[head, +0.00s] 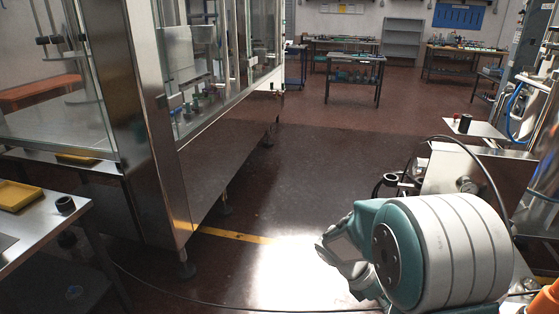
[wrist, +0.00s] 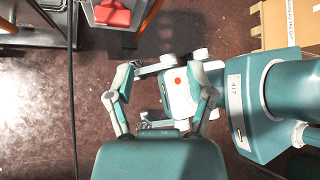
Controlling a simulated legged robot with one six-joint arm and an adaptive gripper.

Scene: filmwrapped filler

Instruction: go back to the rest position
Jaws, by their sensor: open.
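My gripper (wrist: 160,78) shows in the wrist view, with its teal and white fingers spread apart. It is open, and I see nothing held between the fingers. Below it in that view are the floor and white and teal parts that look like my own body. In the head view my teal and white arm is folded at the lower right.
A glass-walled steel machine (head: 155,130) stands at the left. A steel table (head: 35,232) with a yellow tray (head: 17,196) is nearer. Workbenches (head: 355,72) stand at the back. The middle floor is clear. The wrist view shows a red object (wrist: 112,13) and a cardboard box (wrist: 278,24).

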